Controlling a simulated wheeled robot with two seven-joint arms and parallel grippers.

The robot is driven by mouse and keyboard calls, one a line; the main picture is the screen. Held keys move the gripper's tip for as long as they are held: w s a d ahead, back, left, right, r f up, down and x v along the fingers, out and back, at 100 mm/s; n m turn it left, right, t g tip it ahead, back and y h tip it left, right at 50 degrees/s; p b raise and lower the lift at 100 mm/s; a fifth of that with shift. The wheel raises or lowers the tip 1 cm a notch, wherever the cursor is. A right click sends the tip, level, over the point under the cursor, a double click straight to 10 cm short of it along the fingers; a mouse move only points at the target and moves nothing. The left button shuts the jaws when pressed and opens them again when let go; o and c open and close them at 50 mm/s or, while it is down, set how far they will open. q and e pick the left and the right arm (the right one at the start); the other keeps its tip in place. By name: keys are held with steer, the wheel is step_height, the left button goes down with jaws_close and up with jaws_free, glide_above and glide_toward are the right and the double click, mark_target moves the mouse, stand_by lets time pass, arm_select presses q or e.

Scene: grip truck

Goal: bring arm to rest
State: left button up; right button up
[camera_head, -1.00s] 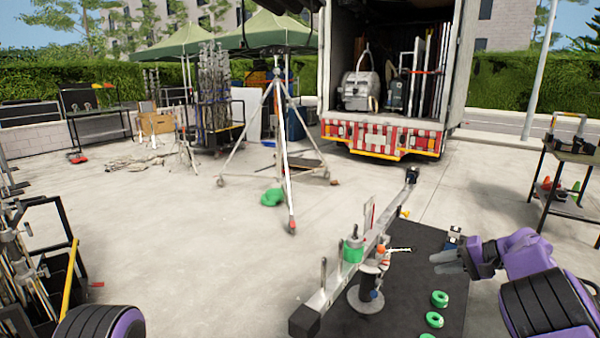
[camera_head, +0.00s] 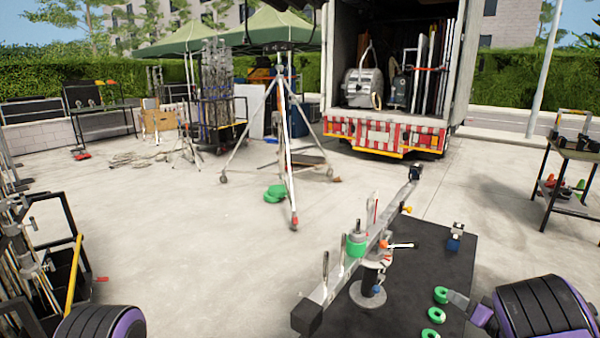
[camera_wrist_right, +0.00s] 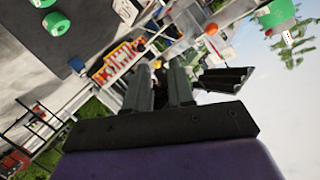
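My right arm (camera_head: 543,308) comes in at the lower right, purple and black. My right gripper (camera_head: 458,300) is partly visible low in the head view, and its tips appear next to a green ring (camera_head: 441,295) on the black mat (camera_head: 430,262). In the right wrist view the dark fingers (camera_wrist_right: 160,92) stand apart with nothing seen between them. Part of my left arm (camera_head: 100,322) shows at the lower left; my left gripper is out of frame.
A long metal bar (camera_head: 345,275) on a post rises over the mat. More green rings (camera_head: 436,314) lie near my right gripper. A cart of stands (camera_head: 50,275) is at left, a side table (camera_head: 572,153) at right. Bare pavement (camera_head: 180,240) lies between.

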steer(key=s+f+m+g+h, duration=0.2)
steer(key=s+f+h, duration=0.4)
steer(key=s+f, duration=0.6)
steer(key=s+a+f+g+b, duration=0.1)
steer(key=s+a+f+g, duration=0.2)
steer(key=s, duration=0.7)
steer(key=s+a+f+m+g+h+b, duration=0.1)
steer(key=s+a+f+g, duration=0.2)
steer(key=s, duration=0.7)
steer(key=s+a+f+g+b, duration=0.1)
steer(key=s+a+f+g, duration=0.2)
steer(key=s+a+f, duration=0.3)
steer(key=s+f, duration=0.1)
steer(key=s, duration=0.4)
steer(key=shift+a+m+h+b, duration=0.3)
steer(key=shift+a, duration=0.1)
steer(key=shift+s+f, duration=0.1)
